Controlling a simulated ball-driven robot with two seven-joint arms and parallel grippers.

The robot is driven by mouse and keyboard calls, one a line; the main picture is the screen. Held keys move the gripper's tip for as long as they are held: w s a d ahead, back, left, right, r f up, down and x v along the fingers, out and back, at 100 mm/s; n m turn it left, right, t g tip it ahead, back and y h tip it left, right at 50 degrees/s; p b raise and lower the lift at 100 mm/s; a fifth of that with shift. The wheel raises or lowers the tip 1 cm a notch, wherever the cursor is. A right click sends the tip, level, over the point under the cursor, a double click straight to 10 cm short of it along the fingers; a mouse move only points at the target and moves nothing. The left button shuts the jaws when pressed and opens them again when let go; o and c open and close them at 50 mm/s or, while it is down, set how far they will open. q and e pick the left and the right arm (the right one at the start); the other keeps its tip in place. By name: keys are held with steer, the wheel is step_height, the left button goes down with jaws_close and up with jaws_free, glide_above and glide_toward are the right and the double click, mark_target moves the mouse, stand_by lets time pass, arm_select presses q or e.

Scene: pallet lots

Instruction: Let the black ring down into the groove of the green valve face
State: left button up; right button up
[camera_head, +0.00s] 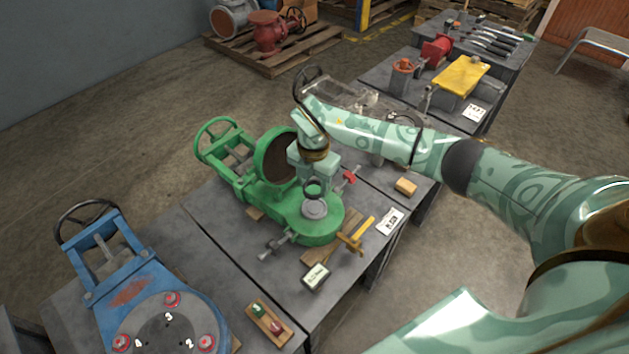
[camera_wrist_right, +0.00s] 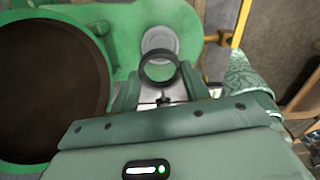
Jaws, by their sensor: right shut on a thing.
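The black ring (camera_head: 316,181) is between the fingers of my right gripper (camera_head: 316,187), which is shut on it. In the right wrist view the ring (camera_wrist_right: 159,83) lies between the two green fingers of the gripper (camera_wrist_right: 160,74), with its opening visible. The green valve (camera_head: 312,228) lies on the dark table with a round grey face (camera_head: 315,209) on it. The ring is above this face and appears apart from it. In the wrist view the grey face (camera_wrist_right: 158,41) shows just beyond the ring, partly covered by it; its groove is hard to make out. My left gripper is not in view.
A green round flange (camera_head: 276,155) with a dark disc stands close beside my right gripper. A clamp (camera_head: 349,178) with a red part, a yellow-handled tool (camera_head: 357,236) and a small display (camera_head: 316,277) surround the valve. A blue valve (camera_head: 125,290) lies at the left.

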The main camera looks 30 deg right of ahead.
mark_target(314, 208)
steer(key=shift+d+f+m, duration=0.15)
steer(key=shift+f+m, duration=0.05)
steer(key=shift+m, duration=0.8)
steer(key=shift+f+b, duration=1.2)
steer(key=shift+f, duration=1.8)
steer(key=shift+r+p, duration=0.1)
steer(key=shift+p, duration=0.55)
steer(key=shift+f+b, duration=0.35)
steer(key=shift+f, duration=0.5)
